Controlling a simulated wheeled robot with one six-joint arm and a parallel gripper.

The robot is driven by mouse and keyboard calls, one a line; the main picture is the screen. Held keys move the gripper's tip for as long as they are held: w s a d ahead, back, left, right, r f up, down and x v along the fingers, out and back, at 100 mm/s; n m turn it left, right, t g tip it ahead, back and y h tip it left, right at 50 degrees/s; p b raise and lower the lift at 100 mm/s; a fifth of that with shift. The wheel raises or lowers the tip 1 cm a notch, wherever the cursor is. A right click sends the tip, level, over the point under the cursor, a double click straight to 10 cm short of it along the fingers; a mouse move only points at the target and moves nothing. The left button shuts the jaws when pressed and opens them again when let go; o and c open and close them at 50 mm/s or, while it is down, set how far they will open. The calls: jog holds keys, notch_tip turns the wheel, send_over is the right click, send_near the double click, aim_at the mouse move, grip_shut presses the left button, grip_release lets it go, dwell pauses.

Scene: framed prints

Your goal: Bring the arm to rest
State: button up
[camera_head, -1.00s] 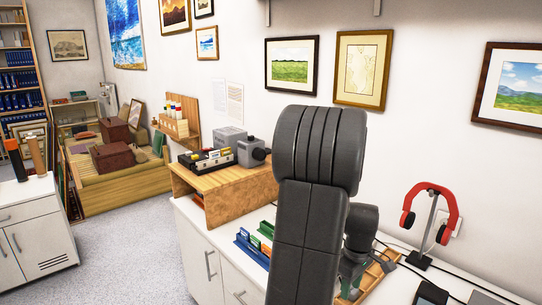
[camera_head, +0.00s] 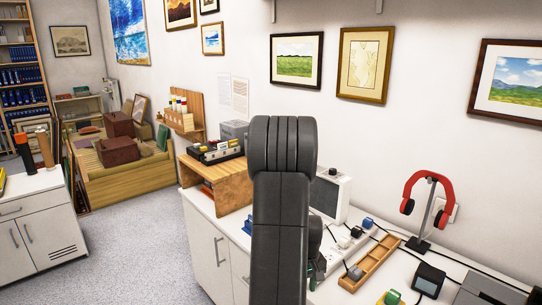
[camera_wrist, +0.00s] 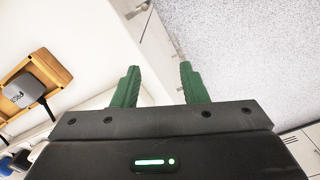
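My arm (camera_head: 282,210) stands upright in front of the white counter in the head view, its dark rounded elbow at the top. In the wrist view my gripper (camera_wrist: 160,67) has its two green fingers spread apart with nothing between them. Behind the fingers are a pale cabinet side and the speckled grey floor. In the head view the gripper is mostly hidden behind the arm.
The counter holds a wooden divided tray (camera_head: 370,263), a white box (camera_head: 331,194), red headphones on a stand (camera_head: 431,207) and a dark device (camera_head: 429,280), with cables between. A wooden shelf unit (camera_head: 217,184) stands left of my arm. Floor (camera_head: 150,245) is open at left.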

jog(key=w+a+f+m, duration=0.2)
jog(key=a+f, duration=0.2)
jog(key=a, duration=0.3)
jog(key=shift+w+a+f+m, duration=0.15)
jog(key=shift+w+f+m, duration=0.15)
jog(key=shift+m, duration=0.1)
jog(key=shift+s, duration=0.1)
